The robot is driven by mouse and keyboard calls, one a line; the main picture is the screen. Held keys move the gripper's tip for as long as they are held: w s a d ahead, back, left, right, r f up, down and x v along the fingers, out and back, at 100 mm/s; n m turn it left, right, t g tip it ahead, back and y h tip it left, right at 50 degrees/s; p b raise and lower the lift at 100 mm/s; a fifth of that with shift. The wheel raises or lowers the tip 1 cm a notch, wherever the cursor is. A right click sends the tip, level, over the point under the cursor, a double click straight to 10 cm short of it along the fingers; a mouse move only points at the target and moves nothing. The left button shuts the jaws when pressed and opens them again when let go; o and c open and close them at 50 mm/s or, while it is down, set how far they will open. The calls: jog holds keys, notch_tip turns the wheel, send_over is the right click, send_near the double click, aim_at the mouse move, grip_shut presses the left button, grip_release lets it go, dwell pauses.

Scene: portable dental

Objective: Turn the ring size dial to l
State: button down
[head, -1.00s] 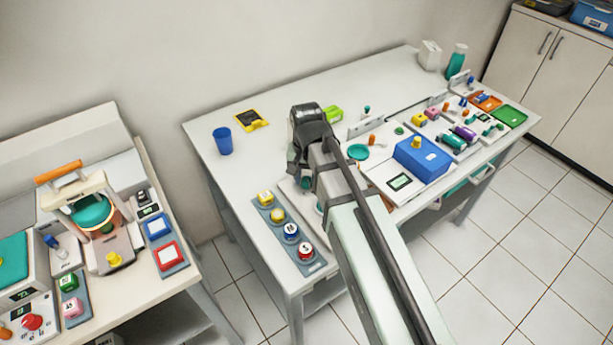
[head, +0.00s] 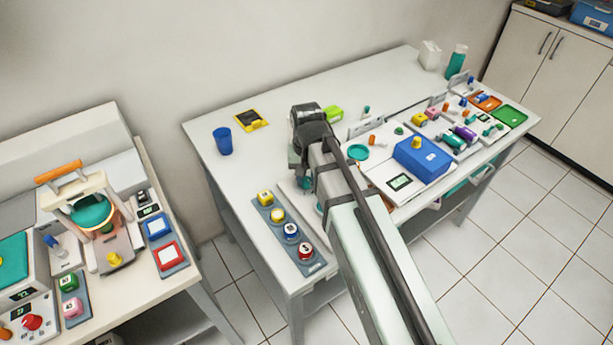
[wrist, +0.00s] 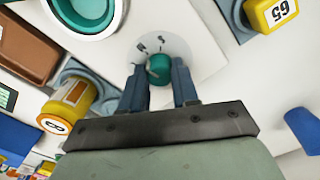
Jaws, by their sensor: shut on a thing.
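The ring size dial shows in the wrist view as a teal knob (wrist: 159,67) on a round pale plate (wrist: 172,46) with small dark marks. The marks are too small to read for certain, so I cannot tell which size the knob points to. My gripper (wrist: 160,73) is shut on the teal knob, one blue-grey finger on each side. In the head view my arm covers most of the dial, and my gripper (head: 303,180) is over the near left part of the right table.
A yellow block marked 65 (wrist: 272,12), a yellow-orange cylinder (wrist: 70,103) and a teal-lined bowl (wrist: 88,12) lie close around my gripper. A tray of several blocks (head: 312,268) is nearby. A blue cup (head: 223,141) stands behind on free tabletop.

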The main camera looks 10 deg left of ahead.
aim_at(306, 179)
jog(key=n, duration=0.6)
dwell(0.6)
jog(key=c, duration=0.8)
grip_release()
jog(key=shift+c, duration=0.2)
notch_tip(306, 179, up, 14)
jog(key=shift+f, duration=0.1)
dwell(0.4)
